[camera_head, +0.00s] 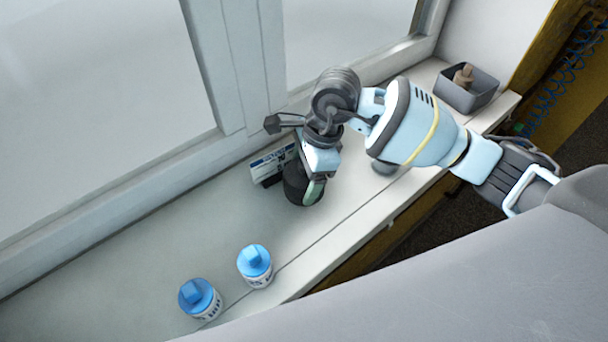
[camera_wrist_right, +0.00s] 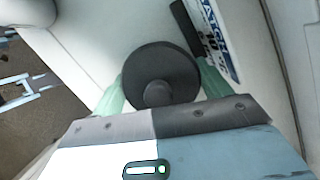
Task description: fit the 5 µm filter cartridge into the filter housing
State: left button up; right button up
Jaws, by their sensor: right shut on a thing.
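My right gripper (camera_head: 311,188) is shut on a dark round piece (camera_head: 298,187) at the windowsill, beside a printed card. In the right wrist view, the piece (camera_wrist_right: 150,64) is a black disc with a knob on top, between the green fingers of the gripper (camera_wrist_right: 160,92). I cannot tell whether it is the filter housing or part of it, or whether it touches the sill. Two white cylinders with blue caps, a nearer one (camera_head: 200,299) and a farther one (camera_head: 255,264), stand apart on the sill. Their print is too small to read. My left gripper is out of view.
The card (camera_head: 272,166) leans by the window frame; its label (camera_wrist_right: 212,32) shows in the wrist view. A grey bin (camera_head: 482,99) with a tan piece (camera_head: 463,75) stands at the far right end. A grey round thing (camera_head: 385,169) is partly behind my arm. The sill's left is clear.

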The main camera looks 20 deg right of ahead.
jog(key=shift+r, duration=0.5)
jog(key=shift+s+r, duration=0.25)
jog(key=shift+r, duration=0.7)
jog(key=s, duration=0.4)
jog(key=s+d, duration=0.1)
jog(key=s, duration=0.3)
jog(key=s+d+r+b, duration=0.1)
jog(key=s, duration=0.4)
jog(key=shift+d, duration=0.1)
jog(key=shift+s+d+r, duration=0.1)
jog(key=shift+s+r, duration=0.05)
jog(key=shift+s, duration=0.6)
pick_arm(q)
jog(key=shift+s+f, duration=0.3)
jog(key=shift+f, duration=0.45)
pick_arm(e)
jog(key=shift+s+d+r, duration=0.1)
jog(key=shift+s, duration=0.3)
